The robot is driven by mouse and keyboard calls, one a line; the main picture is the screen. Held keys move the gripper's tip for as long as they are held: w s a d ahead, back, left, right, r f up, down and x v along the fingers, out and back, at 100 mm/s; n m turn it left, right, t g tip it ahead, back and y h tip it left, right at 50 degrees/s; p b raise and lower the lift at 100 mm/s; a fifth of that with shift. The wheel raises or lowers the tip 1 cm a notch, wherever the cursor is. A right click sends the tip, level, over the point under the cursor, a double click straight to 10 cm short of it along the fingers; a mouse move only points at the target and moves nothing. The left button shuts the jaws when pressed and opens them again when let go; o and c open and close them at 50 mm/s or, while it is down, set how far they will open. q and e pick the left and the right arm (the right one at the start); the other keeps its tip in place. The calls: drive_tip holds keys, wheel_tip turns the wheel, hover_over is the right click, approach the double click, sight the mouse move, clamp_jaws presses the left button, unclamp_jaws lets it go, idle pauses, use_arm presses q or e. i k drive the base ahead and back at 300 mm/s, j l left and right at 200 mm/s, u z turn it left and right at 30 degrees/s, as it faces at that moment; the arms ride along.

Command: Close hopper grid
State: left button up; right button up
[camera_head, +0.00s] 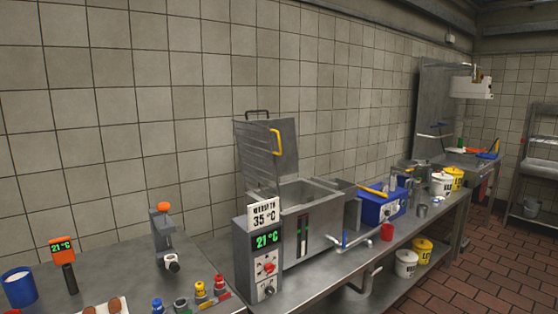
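The hopper grid (265,153) is a grey slatted panel with a yellow handle. It stands raised, nearly upright, at the back left of the steel hopper (335,215) on the counter. The top of the hopper is open and its inside shows in part. A control box (258,262) with a green 21 °C display and a 35 °C sign stands at the hopper's front left. Neither of my grippers is in view.
A steel counter (310,285) runs along the tiled wall. A blue cup (19,290), an orange thermometer (62,250) and several small coloured-cap items are at the left. The brick floor at right is clear.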

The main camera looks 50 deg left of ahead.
sight(270, 130)
drive_tip(key=k+j+u, duration=0.1)
drive_tip(key=u, duration=0.4)
drive_tip(key=k+j+u, duration=0.1)
drive_tip(key=j+u, duration=0.15)
drive_tip(key=u, duration=0.25)
drive_tip(key=j+u, duration=0.15)
drive_tip(key=u, duration=0.35)
